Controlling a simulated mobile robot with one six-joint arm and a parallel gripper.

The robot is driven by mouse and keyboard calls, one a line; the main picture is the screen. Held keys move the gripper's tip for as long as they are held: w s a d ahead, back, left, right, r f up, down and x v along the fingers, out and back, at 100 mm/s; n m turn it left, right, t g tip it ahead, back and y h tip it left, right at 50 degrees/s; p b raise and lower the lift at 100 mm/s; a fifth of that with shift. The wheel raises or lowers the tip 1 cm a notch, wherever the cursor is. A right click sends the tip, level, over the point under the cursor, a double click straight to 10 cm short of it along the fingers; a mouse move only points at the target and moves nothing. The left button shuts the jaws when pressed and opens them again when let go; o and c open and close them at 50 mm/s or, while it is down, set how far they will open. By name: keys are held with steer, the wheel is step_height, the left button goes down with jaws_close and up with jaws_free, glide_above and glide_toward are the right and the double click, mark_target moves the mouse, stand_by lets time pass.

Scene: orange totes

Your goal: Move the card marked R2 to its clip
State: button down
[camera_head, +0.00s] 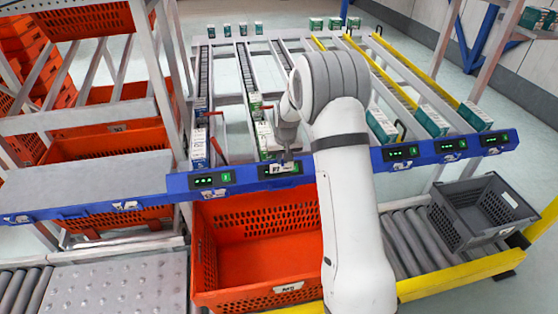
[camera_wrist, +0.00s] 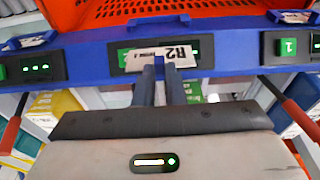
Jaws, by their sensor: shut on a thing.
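The white card marked R2 (camera_wrist: 152,58) is between my fingertips in the wrist view, upside down and slightly tilted. My gripper (camera_wrist: 165,66) is shut on its edge. The card lies in front of a dark display unit on the blue rail (camera_wrist: 220,55) and partly covers it. In the head view the card (camera_head: 283,168) is small, at the rail just below my gripper (camera_head: 287,156). Clips with labels show along the rail, one at left (camera_head: 214,193). I cannot tell which clip is the card's, or whether the card touches the rail.
A large orange tote (camera_head: 205,262) stands below the rail, with a label on its front. A grey tote (camera_head: 452,228) sits on the rollers at right. Flow lanes with small cartons (camera_head: 198,148) lie behind the rail. Red levers (camera_wrist: 300,118) stand near my gripper.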

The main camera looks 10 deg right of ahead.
mark_target(283, 165)
steer(key=shift+s+f+b, duration=0.15)
steer(key=shift+f+b, duration=0.7)
steer(key=shift+f, duration=1.05)
steer(key=shift+f+b, duration=0.4)
steer(key=shift+f, duration=0.1)
steer(key=shift+b, duration=0.4)
steer(key=shift+s+b+x, duration=0.2)
steer(key=shift+b+x, duration=0.45)
steer(key=shift+x, duration=0.15)
steer(key=shift+s+b+x, duration=0.2)
steer(key=shift+b+x, duration=0.45)
steer(key=shift+x, duration=0.15)
steer(key=c, duration=1.4)
jaws_free()
steer(key=shift+f, duration=0.1)
steer(key=shift+c, duration=0.2)
